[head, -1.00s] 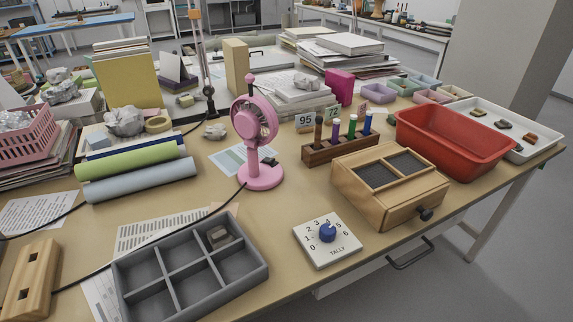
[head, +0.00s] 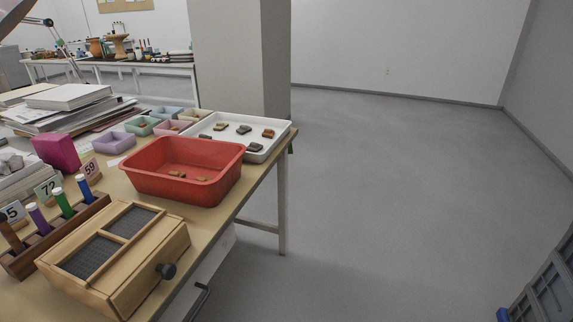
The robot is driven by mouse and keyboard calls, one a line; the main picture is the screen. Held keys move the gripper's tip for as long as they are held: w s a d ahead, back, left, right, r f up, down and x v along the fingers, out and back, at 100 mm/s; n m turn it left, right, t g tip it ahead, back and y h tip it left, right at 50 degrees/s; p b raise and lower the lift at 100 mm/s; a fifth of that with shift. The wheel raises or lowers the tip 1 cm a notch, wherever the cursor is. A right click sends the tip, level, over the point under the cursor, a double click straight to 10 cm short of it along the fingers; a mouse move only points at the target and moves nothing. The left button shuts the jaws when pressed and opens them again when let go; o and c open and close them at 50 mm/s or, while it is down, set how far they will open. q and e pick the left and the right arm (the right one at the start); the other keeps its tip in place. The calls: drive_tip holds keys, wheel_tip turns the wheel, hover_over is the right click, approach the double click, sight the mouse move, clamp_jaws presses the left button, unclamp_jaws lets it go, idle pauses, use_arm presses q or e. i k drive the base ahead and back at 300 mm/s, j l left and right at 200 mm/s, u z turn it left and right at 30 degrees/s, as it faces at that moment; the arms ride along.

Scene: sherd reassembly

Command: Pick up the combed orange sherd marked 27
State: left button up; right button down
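An orange-brown sherd (head: 268,133) lies in the white tray (head: 232,138) at the far right corner of the table. Several grey and brown sherds, such as a dark grey one (head: 243,129), lie around it, apart from each other. Two small brownish sherds, one on the left (head: 177,173) and one on the right (head: 204,178), lie in the red tub (head: 160,187). All are too small to read a mark or see combing, so I cannot tell which is 27. Neither gripper is in view.
A wooden box with dark mesh panels (head: 125,255) and a knob stands at the near table edge. A rack of coloured tubes (head: 50,240) is beside it. Small pastel bins (head: 142,126) stand behind the tub. Open grey floor (head: 390,200) lies right of the table. A blue-grey slatted object (head: 548,285) is at lower right.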

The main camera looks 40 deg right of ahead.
sight(204, 178)
drive_tip(key=l+z, duration=0.3)
drive_tip(key=i+l+z, duration=0.1)
drive_tip(key=z, duration=0.15)
drive_tip(key=i+l, duration=0.15)
drive_tip(key=i+l+u, duration=0.3)
drive_tip(key=l, duration=0.35)
drive_tip(key=i+l+u, duration=0.2)
drive_tip(key=l, duration=0.15)
drive_tip(key=i+l+u, duration=0.15)
drive_tip(key=l, duration=0.25)
